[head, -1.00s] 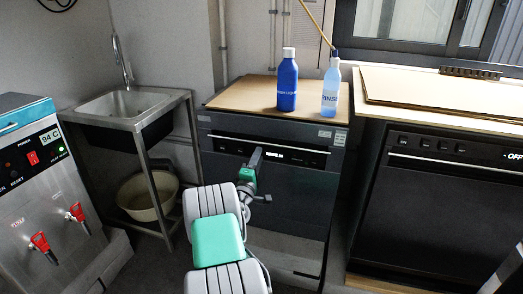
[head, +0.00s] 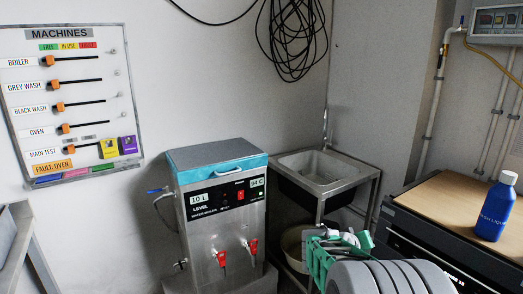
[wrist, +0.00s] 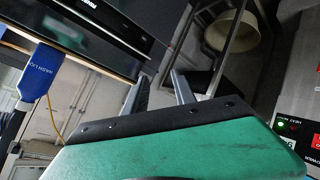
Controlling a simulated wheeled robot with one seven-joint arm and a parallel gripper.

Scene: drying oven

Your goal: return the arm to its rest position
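My arm (head: 385,277) is folded low at the bottom right of the head view, in front of the sink stand and the dark machine. Its green wrist part (head: 320,262) shows beside the boiler's right side; the fingertips are hard to make out there. In the wrist view my gripper (wrist: 160,90) has two dark fingers standing apart with nothing between them, so it is open and empty. That view is strongly tilted.
The boiler (head: 225,215) stands left of my arm, with red taps. The sink (head: 320,168) is behind, with a pale basin (wrist: 232,36) below. The dark machine (head: 420,255) at right carries a blue bottle (head: 495,208). A machines board (head: 75,100) hangs on the wall.

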